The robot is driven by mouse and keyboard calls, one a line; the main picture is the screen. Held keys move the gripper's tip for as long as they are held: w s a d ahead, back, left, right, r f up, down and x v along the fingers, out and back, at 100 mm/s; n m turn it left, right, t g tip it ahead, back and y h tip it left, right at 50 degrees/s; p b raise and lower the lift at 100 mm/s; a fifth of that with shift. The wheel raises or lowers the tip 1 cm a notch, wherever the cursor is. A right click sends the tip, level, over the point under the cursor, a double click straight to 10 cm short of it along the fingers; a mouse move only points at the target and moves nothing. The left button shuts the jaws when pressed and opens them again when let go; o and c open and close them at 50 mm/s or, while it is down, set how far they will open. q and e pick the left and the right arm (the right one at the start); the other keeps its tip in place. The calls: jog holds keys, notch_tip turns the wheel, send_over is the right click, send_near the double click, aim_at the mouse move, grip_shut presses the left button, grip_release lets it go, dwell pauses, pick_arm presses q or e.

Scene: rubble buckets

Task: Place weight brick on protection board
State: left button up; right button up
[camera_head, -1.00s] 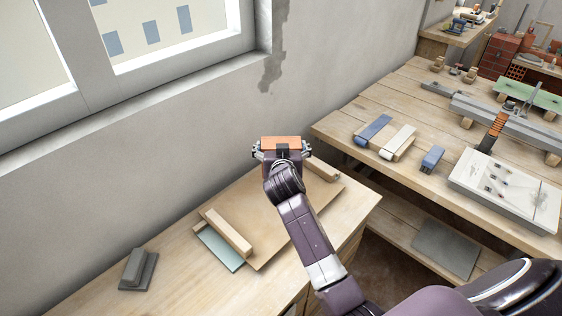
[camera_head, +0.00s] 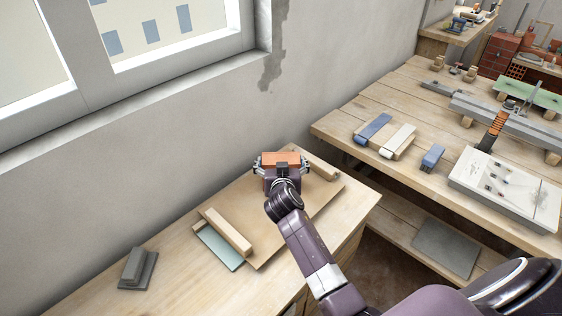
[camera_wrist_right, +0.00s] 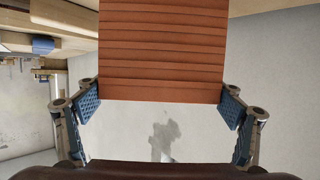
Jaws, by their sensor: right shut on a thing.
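My right gripper (camera_head: 283,165) is shut on an orange-red brick (camera_head: 281,158), over the far part of the brown board (camera_head: 270,245) on the wooden table. In the right wrist view, the ridged brick (camera_wrist_right: 162,50) sits between the two blue finger pads (camera_wrist_right: 160,103). From the head view I cannot tell whether the brick touches the board. A wooden strip (camera_head: 227,231) lies on the board's near-left part, and another (camera_head: 323,168) lies at its far-right edge. My left gripper is not in view.
A pale green sheet (camera_head: 218,248) shows from under the near strip. A grey stepped block (camera_head: 137,268) stands at the table's left. The wall is close behind the table.

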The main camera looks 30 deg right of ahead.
jog(key=o, duration=1.6)
jog(key=shift+r+p, duration=0.35)
jog(key=shift+p, duration=0.1)
jog(key=b+v, duration=0.1)
jog(key=v, duration=1.1)
jog(key=shift+f, duration=0.15)
